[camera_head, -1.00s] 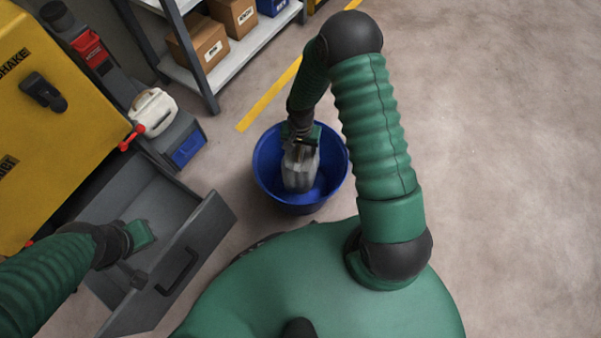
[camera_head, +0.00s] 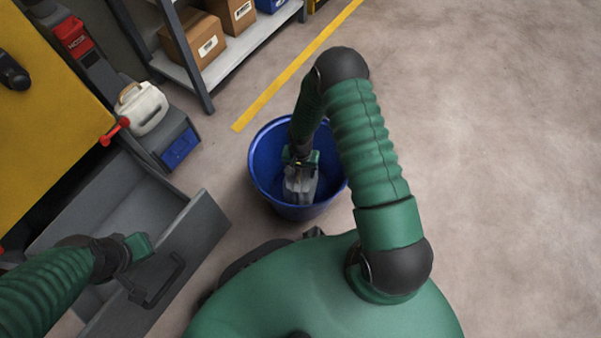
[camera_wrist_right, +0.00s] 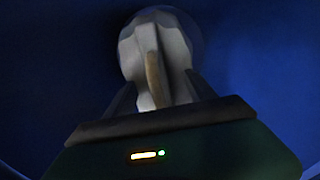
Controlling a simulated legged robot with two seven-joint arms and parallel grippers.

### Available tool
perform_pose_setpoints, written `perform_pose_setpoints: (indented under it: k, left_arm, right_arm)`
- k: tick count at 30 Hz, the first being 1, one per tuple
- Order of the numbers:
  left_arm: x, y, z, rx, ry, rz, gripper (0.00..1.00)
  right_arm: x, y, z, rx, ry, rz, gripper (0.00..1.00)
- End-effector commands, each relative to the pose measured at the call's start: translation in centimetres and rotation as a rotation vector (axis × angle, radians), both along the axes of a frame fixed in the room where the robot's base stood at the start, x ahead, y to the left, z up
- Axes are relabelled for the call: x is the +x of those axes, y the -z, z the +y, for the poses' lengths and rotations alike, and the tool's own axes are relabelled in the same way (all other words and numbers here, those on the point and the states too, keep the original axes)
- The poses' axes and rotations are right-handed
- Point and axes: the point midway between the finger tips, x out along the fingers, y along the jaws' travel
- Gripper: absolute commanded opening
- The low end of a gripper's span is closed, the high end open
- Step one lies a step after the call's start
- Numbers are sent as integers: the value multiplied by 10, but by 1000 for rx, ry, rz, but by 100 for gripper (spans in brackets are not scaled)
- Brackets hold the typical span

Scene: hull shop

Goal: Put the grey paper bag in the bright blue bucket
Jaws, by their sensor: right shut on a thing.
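The bright blue bucket (camera_head: 262,160) stands on the floor in the middle of the head view. The grey paper bag (camera_head: 300,186) is inside the bucket's rim, below my right gripper (camera_head: 299,166). In the right wrist view my right gripper (camera_wrist_right: 156,95) is shut on the bag (camera_wrist_right: 150,45), with blue bucket wall (camera_wrist_right: 260,60) around it. I cannot tell whether the bag touches the bucket's bottom. My left gripper (camera_head: 140,246) is at the open grey drawer, near its front panel and handle; its fingertips are not clear.
The open grey drawer (camera_head: 203,235) juts out from the yellow cabinet (camera_head: 40,120) at left. A white jug (camera_head: 142,108) stands on a grey unit beside it. A shelf (camera_head: 225,65) with cardboard boxes is at the back. The floor at right is clear.

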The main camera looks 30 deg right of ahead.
Motion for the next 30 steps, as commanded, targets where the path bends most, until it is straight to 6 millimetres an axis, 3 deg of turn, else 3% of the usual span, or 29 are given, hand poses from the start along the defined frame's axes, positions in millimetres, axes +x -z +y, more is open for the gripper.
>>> perform_pose_setpoints:
  k: [5, 6, 10, 20, 23, 30]
  left_arm:
    - [0, 0, 0, 0, 0, -1, 0]
    - [0, -1, 0, 0, 0, -1, 0]
    - [0, -1, 0, 0, 0, -1, 0]
    - [0, -3, 0, 0, 0, 0, 0]
    - [0, -16, 0, 0, 0, 0, 0]
    - [0, -60, 0, 0, 0, -1, 0]
  right_arm:
    - [1, 0, 0, 0, 0, -3, 0]
    - [0, 0, 0, 0, 0, -1, 67]
    - [0, 0, 0, -1, 0, -1, 84]
    - [1, -4, 0, -1, 0, -1, 85]
    - [1, -20, 0, -1, 0, -1, 85]
    - [1, -85, 0, -1, -1, -3, 85]
